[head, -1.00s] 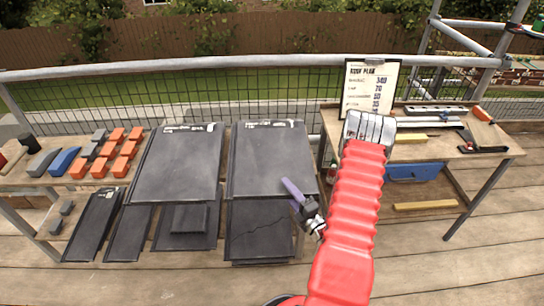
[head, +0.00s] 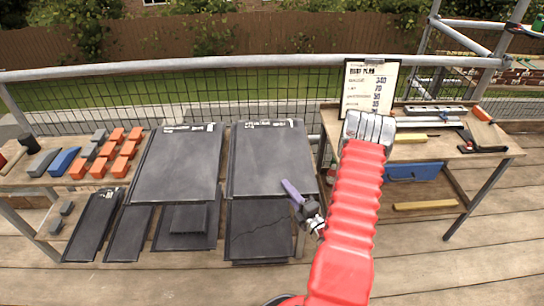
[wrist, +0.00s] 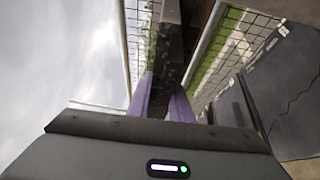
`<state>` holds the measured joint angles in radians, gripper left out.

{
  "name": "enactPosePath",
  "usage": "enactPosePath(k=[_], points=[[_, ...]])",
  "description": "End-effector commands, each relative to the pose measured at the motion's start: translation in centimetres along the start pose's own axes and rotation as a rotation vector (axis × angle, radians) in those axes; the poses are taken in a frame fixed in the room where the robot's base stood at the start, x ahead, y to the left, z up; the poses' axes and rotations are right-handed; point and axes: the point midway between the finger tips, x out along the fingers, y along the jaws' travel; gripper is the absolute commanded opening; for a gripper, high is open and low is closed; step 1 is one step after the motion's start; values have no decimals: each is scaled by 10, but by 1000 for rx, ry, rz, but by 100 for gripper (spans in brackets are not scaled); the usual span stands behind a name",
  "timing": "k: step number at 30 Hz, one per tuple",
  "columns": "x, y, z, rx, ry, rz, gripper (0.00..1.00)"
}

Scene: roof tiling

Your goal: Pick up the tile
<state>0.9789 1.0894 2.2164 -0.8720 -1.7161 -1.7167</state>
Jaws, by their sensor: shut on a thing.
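Large dark grey tiles lie in two side-by-side stacks on a rack in the head view, a left tile (head: 177,165) and a right tile (head: 268,160), each with pale marks along its far edge. My gripper (head: 291,189), with purple fingers, is at the front right edge of the right tile and is shut on it. In the wrist view the fingers (wrist: 167,103) stand either side of a dark slab edge (wrist: 170,45). The tile hides how far the fingers reach under it.
A cracked dark tile (head: 258,230) stands on the lower level, below the right tile. A workbench (head: 440,150) with a price-like board (head: 368,88) is at the right. Orange and grey blocks (head: 105,155) lie at the left. A railing (head: 200,64) runs behind.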

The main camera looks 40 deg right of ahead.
Motion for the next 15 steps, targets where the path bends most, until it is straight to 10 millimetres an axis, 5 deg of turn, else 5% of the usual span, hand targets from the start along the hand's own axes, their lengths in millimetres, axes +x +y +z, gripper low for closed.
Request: enactPosePath(k=[15], points=[[0,-2,-1,2,1,-4,0]])
